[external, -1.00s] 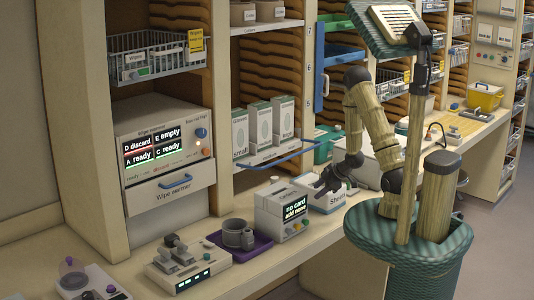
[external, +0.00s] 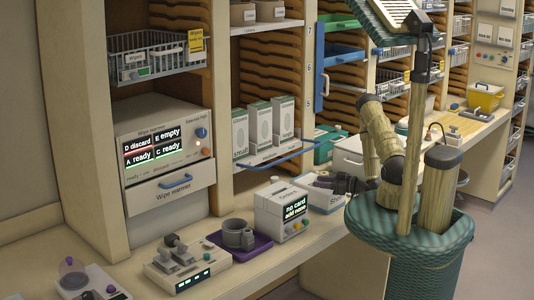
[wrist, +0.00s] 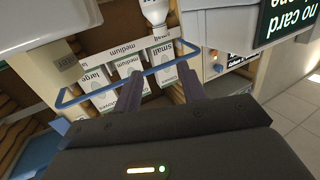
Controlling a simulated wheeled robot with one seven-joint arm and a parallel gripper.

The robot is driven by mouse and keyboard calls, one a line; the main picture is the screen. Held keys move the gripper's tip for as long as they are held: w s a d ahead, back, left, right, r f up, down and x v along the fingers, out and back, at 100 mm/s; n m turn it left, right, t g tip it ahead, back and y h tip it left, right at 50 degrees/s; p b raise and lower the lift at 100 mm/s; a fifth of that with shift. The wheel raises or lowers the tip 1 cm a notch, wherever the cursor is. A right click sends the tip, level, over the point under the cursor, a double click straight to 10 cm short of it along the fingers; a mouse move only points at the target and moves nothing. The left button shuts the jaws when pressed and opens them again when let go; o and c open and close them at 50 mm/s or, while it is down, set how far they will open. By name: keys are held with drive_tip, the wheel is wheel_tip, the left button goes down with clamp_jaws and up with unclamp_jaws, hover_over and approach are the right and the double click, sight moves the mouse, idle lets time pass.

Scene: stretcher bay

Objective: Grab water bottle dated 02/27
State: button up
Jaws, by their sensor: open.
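No water bottle with a readable 02/27 date shows in either view. In the wrist view, a white bottle-like container (wrist: 155,12) shows at the top edge, cut off by the frame; no date on it can be read. My gripper (external: 338,183) is low over the counter, right of the card box, in the external view. In the wrist view my gripper (wrist: 160,88) shows two dark fingers apart with nothing held between them. The fingers appear in front of the blue rail and glove-style boxes.
A card box reading "no card" (external: 283,213) stands left of my gripper. A blue rail (external: 275,160) juts out below the size-marked boxes (external: 260,124). A purple tray (external: 262,247) and a wipe warmer (external: 168,155) are farther left. The counter front is partly clear.

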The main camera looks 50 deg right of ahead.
drive_tip(key=b+x, duration=0.9)
drive_tip(key=b, duration=0.5)
drive_tip(key=shift+f, duration=0.35)
drive_tip(key=shift+w+a+b, duration=0.15)
drive_tip(key=shift+w+b, duration=0.2)
drive_tip(key=shift+b, duration=0.7)
drive_tip(key=shift+r+p+x, duration=0.25)
drive_tip(key=shift+p+x, duration=0.1)
drive_tip(key=shift+x, duration=0.85)
